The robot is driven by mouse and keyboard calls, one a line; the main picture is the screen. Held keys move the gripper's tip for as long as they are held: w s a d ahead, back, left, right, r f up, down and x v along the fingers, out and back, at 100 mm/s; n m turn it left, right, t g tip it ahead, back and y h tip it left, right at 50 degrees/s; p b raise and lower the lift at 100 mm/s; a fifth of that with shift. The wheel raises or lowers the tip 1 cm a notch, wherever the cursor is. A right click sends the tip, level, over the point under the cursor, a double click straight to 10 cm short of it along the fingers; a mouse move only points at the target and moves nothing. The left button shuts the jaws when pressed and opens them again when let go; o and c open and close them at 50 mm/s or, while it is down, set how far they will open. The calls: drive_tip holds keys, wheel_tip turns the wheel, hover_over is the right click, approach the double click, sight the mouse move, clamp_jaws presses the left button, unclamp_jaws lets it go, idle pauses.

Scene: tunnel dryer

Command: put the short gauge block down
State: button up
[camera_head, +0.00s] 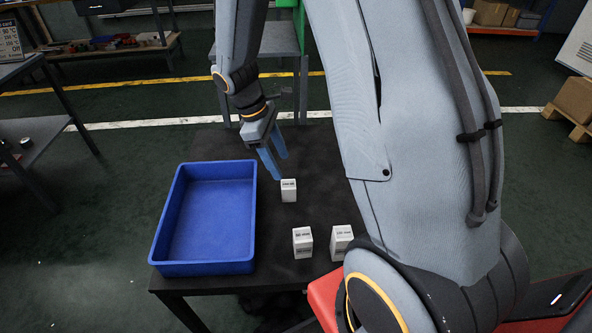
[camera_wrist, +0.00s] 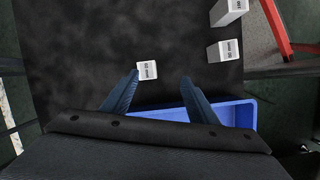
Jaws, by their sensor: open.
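Three small white blocks with black labels stand on the dark table (camera_head: 318,160). The smallest-looking one, likely the short gauge block (camera_head: 289,191), stands alone just right of the blue bin. My gripper (camera_head: 280,167) is open and empty, just behind and above it. In the wrist view this block (camera_wrist: 147,71) shows at the fingertips, closer to the left finger than the right. Whether that finger touches it I cannot tell. The other two blocks, one at front centre (camera_head: 302,243) and one to its right (camera_head: 341,242), look taller.
An empty blue bin (camera_head: 249,215) covers the left part of the table; its edge also shows in the wrist view (camera_wrist: 243,112). Bare table lies between the small block and the two front blocks. My arm hides the table's right side.

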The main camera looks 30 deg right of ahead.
drive_tip(key=s+r+m+y, duration=0.1)
drive_tip(key=s+r+m, duration=0.3)
drive_tip(key=s+m, duration=0.2)
drive_tip(key=s+r+m+t+y, duration=0.1)
drive_tip(key=s+r+m+y, duration=0.1)
drive_tip(key=s+r+m, duration=0.3)
drive_tip(key=s+m, duration=0.1)
drive_tip(key=s, duration=0.3)
drive_tip(key=shift+s+a+t, duration=0.25)
drive_tip(key=shift+s+t, duration=0.05)
drive_tip(key=shift+s, duration=0.1)
